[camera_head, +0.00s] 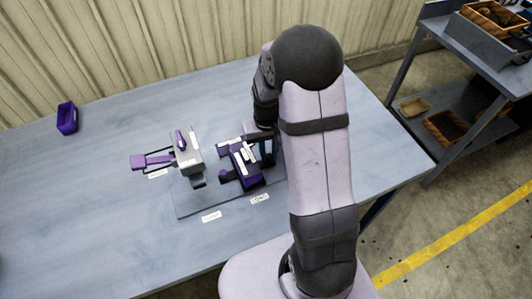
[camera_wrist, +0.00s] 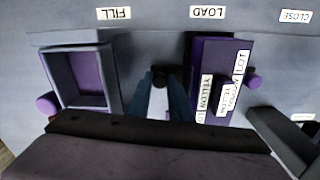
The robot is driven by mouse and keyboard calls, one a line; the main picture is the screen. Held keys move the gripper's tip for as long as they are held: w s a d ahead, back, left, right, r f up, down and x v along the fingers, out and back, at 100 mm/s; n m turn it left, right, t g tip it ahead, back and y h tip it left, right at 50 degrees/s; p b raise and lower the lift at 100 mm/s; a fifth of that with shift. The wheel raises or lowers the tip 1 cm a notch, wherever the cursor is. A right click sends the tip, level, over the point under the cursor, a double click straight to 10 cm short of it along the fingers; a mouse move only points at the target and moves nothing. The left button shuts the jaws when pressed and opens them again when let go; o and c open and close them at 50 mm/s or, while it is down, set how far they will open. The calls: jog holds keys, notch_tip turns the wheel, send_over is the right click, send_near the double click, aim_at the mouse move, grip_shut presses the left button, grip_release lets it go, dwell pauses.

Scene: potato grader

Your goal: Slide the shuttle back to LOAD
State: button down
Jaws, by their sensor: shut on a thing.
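The purple shuttle (camera_head: 247,178) stands on the grey base plate beside the LOAD label (camera_head: 260,198). The knob's join to the shuttle is hidden. A grey open-topped box with a purple inside (camera_wrist: 82,78) is left of my fingers, near the FILL label (camera_wrist: 114,13). My arm hides part of the station in the head view.
A grey tower (camera_head: 188,148) with a purple lever stands left of the shuttle. A purple handle (camera_head: 150,161) sticks out left of it. A small purple bin (camera_head: 67,118) is far left. A CLOSE label (camera_wrist: 296,16) shows right in the wrist view.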

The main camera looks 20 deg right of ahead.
jog(key=c, duration=1.6)
grip_release()
jog(key=shift+a+r+b, duration=0.1)
jog(key=shift+r+b, duration=0.9)
jog(key=shift+r, duration=2.7)
